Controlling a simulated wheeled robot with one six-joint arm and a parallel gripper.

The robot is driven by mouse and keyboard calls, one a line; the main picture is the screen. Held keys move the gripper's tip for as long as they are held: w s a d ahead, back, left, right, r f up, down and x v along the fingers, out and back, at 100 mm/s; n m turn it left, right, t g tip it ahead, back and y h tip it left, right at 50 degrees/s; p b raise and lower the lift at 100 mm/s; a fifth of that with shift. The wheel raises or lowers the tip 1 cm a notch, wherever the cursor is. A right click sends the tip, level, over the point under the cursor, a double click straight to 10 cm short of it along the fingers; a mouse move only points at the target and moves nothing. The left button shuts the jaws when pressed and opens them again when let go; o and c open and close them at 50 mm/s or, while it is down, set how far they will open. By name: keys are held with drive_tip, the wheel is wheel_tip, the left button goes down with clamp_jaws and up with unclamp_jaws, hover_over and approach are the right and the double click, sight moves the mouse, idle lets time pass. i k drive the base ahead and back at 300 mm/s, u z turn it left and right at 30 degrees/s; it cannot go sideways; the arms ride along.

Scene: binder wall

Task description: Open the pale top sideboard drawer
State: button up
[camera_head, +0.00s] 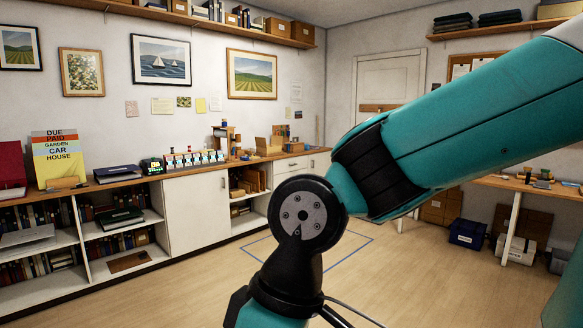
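The long low sideboard (197,215) runs along the left wall, with a wooden top and pale fronts. Near its right end, just under the top, is a pale drawer front (283,167) with a small dark handle. It looks flush with the sideboard, though it is small and far off. The area below it is hidden by my arm. My arm's teal links and black joints fill the middle and right of the view, close to the camera. My gripper is not in view.
Open shelves with binders (122,216) fill the sideboard's left part. Small boxes (268,146) and other items stand on its top. A blue outline (350,247) marks the clear wooden floor before it. A desk (530,186) and crates stand at right.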

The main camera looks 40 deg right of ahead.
sight(293, 163)
drive_tip(key=z, duration=0.35)
drive_tip(key=k, duration=0.4)
drive_tip(key=z, duration=1.15)
drive_tip(key=i, duration=2.95)
drive_tip(key=z, duration=0.2)
drive_tip(key=i, duration=2.4)
drive_tip(key=u, duration=0.65)
drive_tip(key=i, duration=2.5)
drive_tip(key=u, duration=0.6)
drive_tip(key=i, duration=0.65)
drive_tip(key=u, duration=0.05)
